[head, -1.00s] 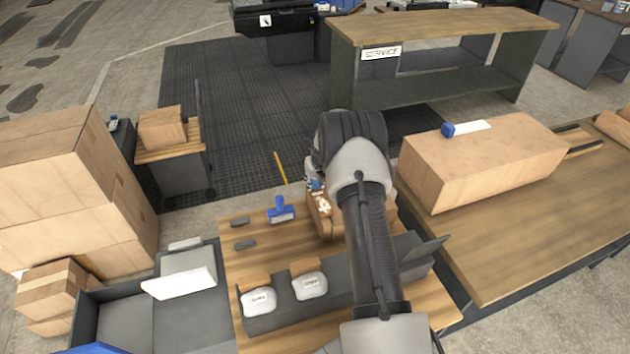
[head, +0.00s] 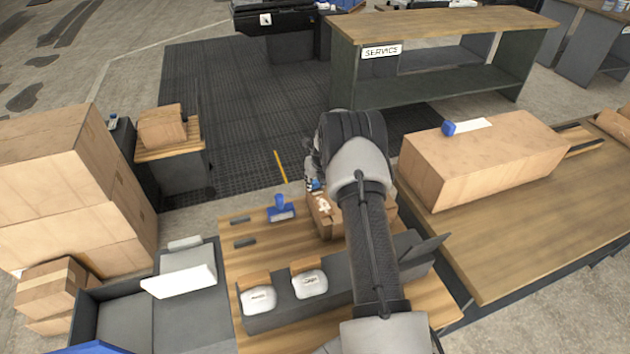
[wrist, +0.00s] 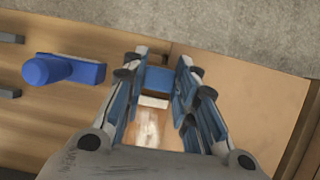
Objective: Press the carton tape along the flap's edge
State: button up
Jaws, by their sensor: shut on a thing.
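My gripper (wrist: 158,82) is shut on a small blue block (wrist: 158,80), which shows between its fingertips. In the head view my gripper (head: 313,180) is mostly hidden behind my arm. A brown carton (head: 324,228) with a white marking on it stands on the wooden table below my gripper. The carton's top (wrist: 245,75) fills the right of the wrist view. A short whitish strip (wrist: 154,102) shows just below the blue block. I cannot tell whether the block touches the carton. The flap's edge is not clear.
A blue tool with an upright handle (wrist: 60,70) stands left of the carton on the wooden table (head: 240,268). Two small dark bars lie beside it. A grey bin (head: 345,290) with white packs is in front. A large carton (head: 480,165) sits on the right bench.

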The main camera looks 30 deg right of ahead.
aim_at(319, 198)
jog(key=o, duration=0.9)
jog(key=shift+c, duration=0.2)
jog(key=v, duration=1.2)
